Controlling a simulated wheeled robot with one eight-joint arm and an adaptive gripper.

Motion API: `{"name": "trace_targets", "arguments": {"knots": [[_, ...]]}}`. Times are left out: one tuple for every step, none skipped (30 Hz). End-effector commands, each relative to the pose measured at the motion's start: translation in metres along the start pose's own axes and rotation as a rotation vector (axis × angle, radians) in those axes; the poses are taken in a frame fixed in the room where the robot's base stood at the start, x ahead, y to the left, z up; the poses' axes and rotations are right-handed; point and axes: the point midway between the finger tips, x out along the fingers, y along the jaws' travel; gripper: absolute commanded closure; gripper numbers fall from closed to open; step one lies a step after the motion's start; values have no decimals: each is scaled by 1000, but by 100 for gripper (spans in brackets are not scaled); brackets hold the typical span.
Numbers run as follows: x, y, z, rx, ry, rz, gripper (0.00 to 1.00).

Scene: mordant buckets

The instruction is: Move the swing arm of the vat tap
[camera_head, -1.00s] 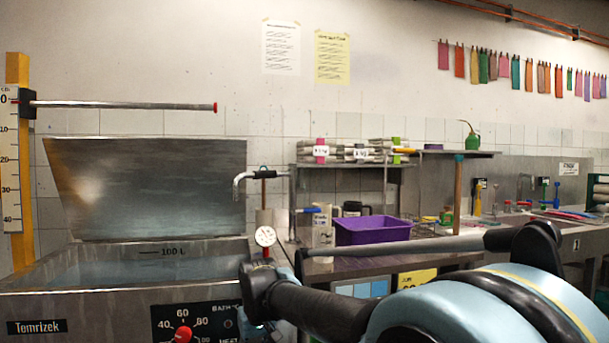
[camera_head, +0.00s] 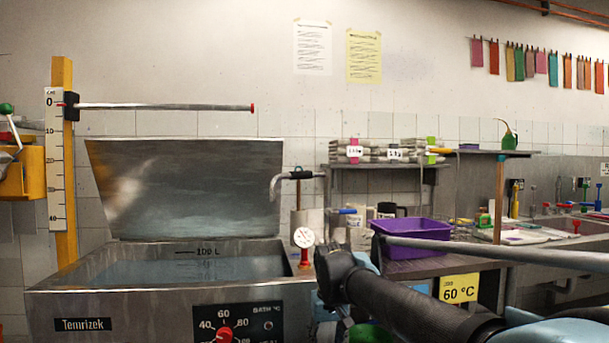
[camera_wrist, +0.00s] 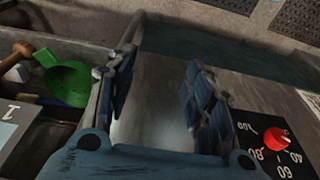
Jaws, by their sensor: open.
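The vat tap (camera_head: 281,186) stands at the back right corner of the steel vat (camera_head: 150,250) in the head view. Its curved grey spout bends down on the left, and a short dark bar crosses its top. The tap does not show clearly in the wrist view. My gripper (camera_wrist: 163,90) is open and empty in the wrist view, its blue-padded fingers apart before a grey metal surface of the vat. In the head view my arm reaches in from the lower right, in front of and below the tap; the fingers are mostly hidden there.
A dial gauge (camera_head: 304,238) stands on the vat's right rim. A red knob (camera_wrist: 276,139) is right of my fingers in the wrist view, and a green scoop (camera_wrist: 68,83) lies left. A purple bin (camera_head: 410,237) stands on the bench. The raised lid (camera_head: 190,190) backs the vat.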

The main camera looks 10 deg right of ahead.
Motion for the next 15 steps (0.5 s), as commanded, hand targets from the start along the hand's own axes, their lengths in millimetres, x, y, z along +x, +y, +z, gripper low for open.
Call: {"name": "trace_targets", "arguments": {"knots": [[-18,1,-17,17,-1,-2,52],[-29,2,-27,31,-2,-3,52],[-46,2,-41,51,-2,-6,52],[-60,2,-53,68,-3,-7,52],[-73,2,-64,85,-3,-9,52],[-91,2,-80,108,-4,-11,52],[-105,2,-92,127,-5,-12,52],[-118,2,-104,144,-5,-14,52],[-135,2,-120,168,-6,-15,52],[-148,2,-131,185,-7,-17,52],[-160,2,-143,204,-8,-18,52],[-177,2,-158,228,-9,-20,52],[-189,2,-169,245,-10,-21,52],[-201,3,-180,263,-11,-23,52],[-217,3,-195,286,-12,-25,52]]}}
